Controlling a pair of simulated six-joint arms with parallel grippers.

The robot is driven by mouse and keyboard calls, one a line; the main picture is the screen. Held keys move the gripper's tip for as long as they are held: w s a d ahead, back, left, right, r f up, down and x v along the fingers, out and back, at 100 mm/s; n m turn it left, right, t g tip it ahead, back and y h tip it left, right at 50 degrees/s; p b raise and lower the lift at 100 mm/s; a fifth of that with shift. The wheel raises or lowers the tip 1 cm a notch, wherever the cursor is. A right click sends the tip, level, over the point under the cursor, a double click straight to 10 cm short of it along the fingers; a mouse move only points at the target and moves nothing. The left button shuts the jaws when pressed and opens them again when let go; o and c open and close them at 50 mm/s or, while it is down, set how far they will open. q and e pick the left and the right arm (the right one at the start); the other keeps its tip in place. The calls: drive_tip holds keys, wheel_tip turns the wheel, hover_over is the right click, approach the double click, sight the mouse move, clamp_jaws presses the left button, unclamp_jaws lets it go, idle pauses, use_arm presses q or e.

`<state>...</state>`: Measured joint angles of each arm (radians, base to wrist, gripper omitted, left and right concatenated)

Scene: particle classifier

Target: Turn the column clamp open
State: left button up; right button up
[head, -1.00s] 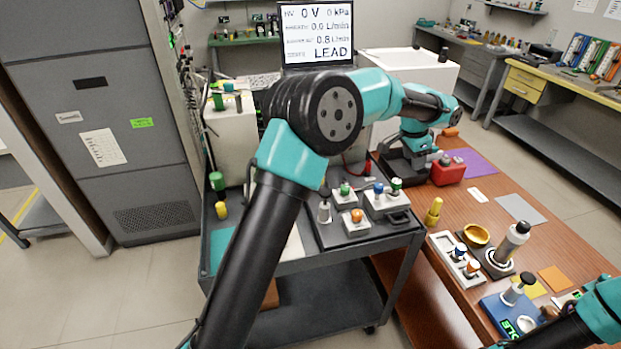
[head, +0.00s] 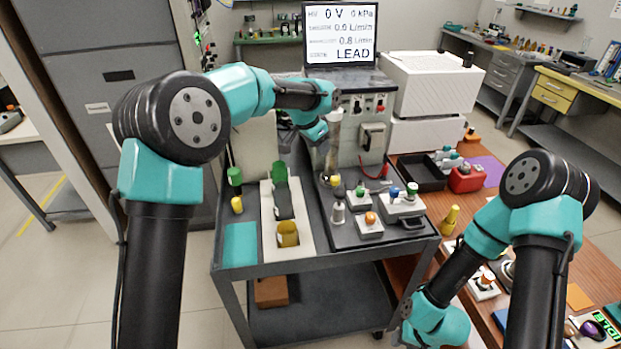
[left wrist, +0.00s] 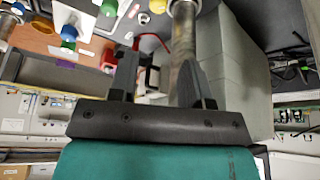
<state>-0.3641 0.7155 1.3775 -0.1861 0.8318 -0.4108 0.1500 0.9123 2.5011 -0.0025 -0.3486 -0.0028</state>
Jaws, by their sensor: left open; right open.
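A slim grey-brown column (head: 333,145) with a pale top stands at the back of the dark cart, in front of the instrument box. I cannot make out its clamp clearly. My left wrist is beside the column's upper part in the head view, where its fingers are hard to see. In the left wrist view my left gripper (left wrist: 157,62) is open, with two dark fingers apart. The column (left wrist: 183,42) shows there close to the right-hand finger; I cannot tell whether they touch. My right arm reaches down at the lower right; its gripper is not in view.
The instrument box (head: 360,130) has switches, and a screen (head: 340,35) stands behind it. Small valve blocks (head: 400,205) sit on the cart's right part. A white mat (head: 298,240) lies further left. A black tray (head: 420,172) and red can (head: 467,178) are on the wooden bench.

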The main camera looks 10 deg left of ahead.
sight(334, 178)
use_arm(q)
drive_tip(key=shift+d+f, duration=0.1)
drive_tip(key=shift+d, duration=0.1)
drive_tip(key=x, duration=1.7)
drive_tip(key=shift+c, duration=0.2)
drive_tip(key=c, duration=0.6)
